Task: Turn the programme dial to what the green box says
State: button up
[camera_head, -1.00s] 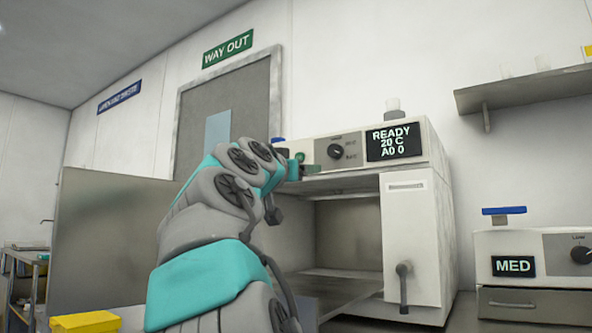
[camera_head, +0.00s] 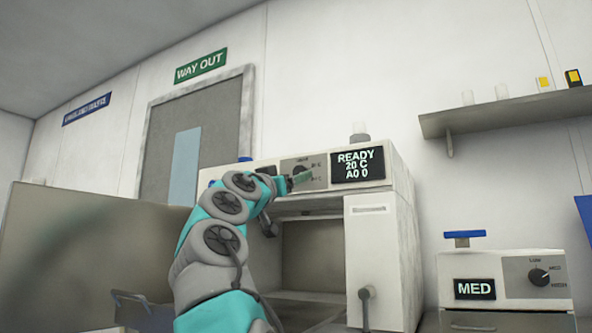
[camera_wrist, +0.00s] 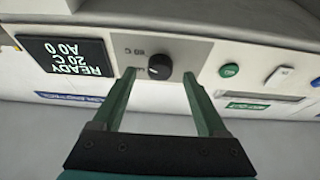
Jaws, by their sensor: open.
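The black dial (camera_head: 300,171) is on the front panel of the large white machine, left of its display (camera_head: 358,165) reading READY, 20 C, A0 0. In the wrist view the dial (camera_wrist: 160,67) appears upside down with partly legible temperature marks. My gripper (camera_head: 300,181) is in front of this panel. In the wrist view my gripper (camera_wrist: 159,73) is open, with its green fingers on either side of the dial. I cannot tell whether they touch it. I see no green box in these views.
The machine's chamber (camera_head: 310,255) is open below the panel. A green button (camera_wrist: 229,70) is close beside the dial. To the right, a smaller device (camera_head: 505,285) has its own dial (camera_head: 539,277) and a display reading MED. A wall shelf (camera_head: 505,108) holds small containers.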

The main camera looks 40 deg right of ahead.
jog(key=shift+r+p+x, duration=0.2)
jog(key=shift+p+x, duration=0.3)
jog(key=shift+x, duration=0.55)
jog(key=shift+w+d, duration=0.1)
jog(key=shift+d, duration=0.1)
jog(key=shift+c, duration=0.4)
grip_shut()
